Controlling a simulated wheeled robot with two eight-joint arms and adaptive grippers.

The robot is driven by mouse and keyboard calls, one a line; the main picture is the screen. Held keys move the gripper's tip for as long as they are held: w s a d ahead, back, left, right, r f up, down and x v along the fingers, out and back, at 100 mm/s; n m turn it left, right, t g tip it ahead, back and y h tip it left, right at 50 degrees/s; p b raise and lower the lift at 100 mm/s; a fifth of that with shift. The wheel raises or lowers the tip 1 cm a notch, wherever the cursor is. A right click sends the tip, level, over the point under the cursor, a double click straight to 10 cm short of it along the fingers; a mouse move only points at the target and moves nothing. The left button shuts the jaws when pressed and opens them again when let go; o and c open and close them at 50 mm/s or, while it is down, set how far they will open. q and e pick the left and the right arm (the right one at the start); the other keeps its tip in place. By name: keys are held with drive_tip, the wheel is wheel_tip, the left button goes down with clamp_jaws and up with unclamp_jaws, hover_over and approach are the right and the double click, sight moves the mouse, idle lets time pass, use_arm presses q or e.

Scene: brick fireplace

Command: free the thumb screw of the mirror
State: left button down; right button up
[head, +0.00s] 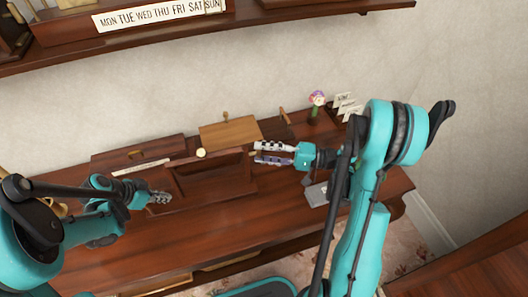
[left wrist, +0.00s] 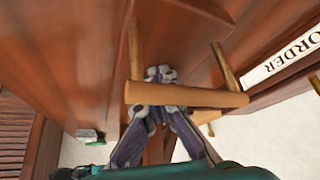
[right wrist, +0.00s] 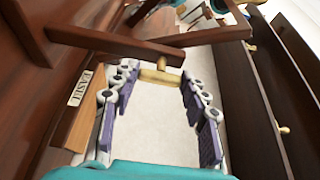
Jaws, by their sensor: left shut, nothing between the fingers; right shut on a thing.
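The mirror (head: 212,172) is a dark wooden frame standing on the desk, with a round brass knob (head: 201,152) at its upper left. My right gripper (head: 257,153) is at the frame's right side. In the right wrist view, a brass thumb screw (right wrist: 160,77) sits between the right fingertips, at the dark frame bar (right wrist: 110,42); the gripper is shut on it. My left gripper (head: 160,198) is shut and empty, low over the desk left of the mirror. In the left wrist view its fingertips (left wrist: 160,75) are close by a light brown bar (left wrist: 187,95).
A light wooden box (head: 230,133) stands behind the mirror. A dark box (head: 135,152) stands at the back left, with a white label strip (head: 140,169) before it. A small figure (head: 317,100) and cards (head: 348,107) are at the back right. A shelf (head: 200,25) hangs above. The desk's front is mostly clear.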

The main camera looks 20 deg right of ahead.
drive_tip(key=o, duration=1.2)
drive_tip(key=v, duration=1.2)
drive_tip(key=shift+s, duration=0.1)
use_arm(q)
drive_tip(key=shift+r+p, duration=2.35)
drive_tip(key=shift+r, duration=0.7)
drive_tip(key=shift+f, duration=0.1)
use_arm(e)
wheel_tip(320, 180, up, 4)
drive_tip(key=shift+r, duration=0.25)
